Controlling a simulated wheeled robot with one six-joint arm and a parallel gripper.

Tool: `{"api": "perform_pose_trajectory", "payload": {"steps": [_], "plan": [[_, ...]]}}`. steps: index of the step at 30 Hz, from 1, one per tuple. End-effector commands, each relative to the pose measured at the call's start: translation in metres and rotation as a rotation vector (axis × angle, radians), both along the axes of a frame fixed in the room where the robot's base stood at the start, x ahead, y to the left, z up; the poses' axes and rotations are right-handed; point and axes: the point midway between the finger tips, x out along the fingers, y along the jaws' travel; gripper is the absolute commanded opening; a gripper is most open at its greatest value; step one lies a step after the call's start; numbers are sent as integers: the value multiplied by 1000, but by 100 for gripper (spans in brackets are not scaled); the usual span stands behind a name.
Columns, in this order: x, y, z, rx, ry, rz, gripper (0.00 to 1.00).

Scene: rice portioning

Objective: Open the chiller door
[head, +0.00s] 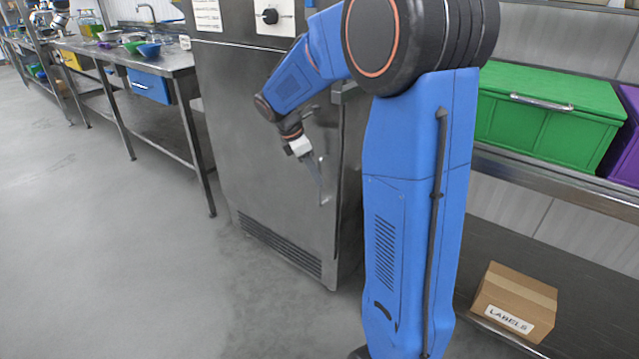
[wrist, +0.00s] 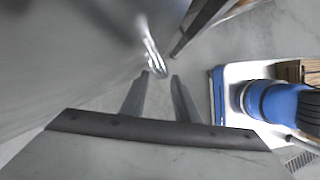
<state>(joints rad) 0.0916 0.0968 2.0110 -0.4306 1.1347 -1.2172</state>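The chiller (head: 225,130) is a tall stainless steel cabinet left of my arm in the head view. Its door is the large front panel above a slotted vent, and I see no clear gap at its edge. The door handle (head: 325,198) is a slim metal bar near the door's right edge, partly hidden by my gripper (head: 316,178). In the wrist view the shiny handle (wrist: 152,50) lies just beyond the fingertips of my gripper (wrist: 160,75). The two fingers are apart with nothing visible between them. I cannot tell whether a fingertip touches the handle.
A steel worktable (head: 130,58) with bowls stands at the left. A rotary switch (head: 270,16) sits above the door. A green crate (head: 540,115) is on the right shelf, with a cardboard box (head: 513,300) below. The floor (head: 110,230) before the chiller is clear.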

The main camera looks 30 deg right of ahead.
Motion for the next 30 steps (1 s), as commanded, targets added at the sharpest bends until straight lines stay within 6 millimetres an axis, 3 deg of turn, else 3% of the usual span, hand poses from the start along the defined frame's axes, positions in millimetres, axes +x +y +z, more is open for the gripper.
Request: {"api": "perform_pose_trajectory", "payload": {"steps": [9,21,25,30], "plan": [[-3,-14,-35,0,0,0,28],[-4,-17,-41,0,-1,0,28],[-4,-17,-40,0,-1,0,0],[-4,-16,-40,0,-1,-1,0]]}}
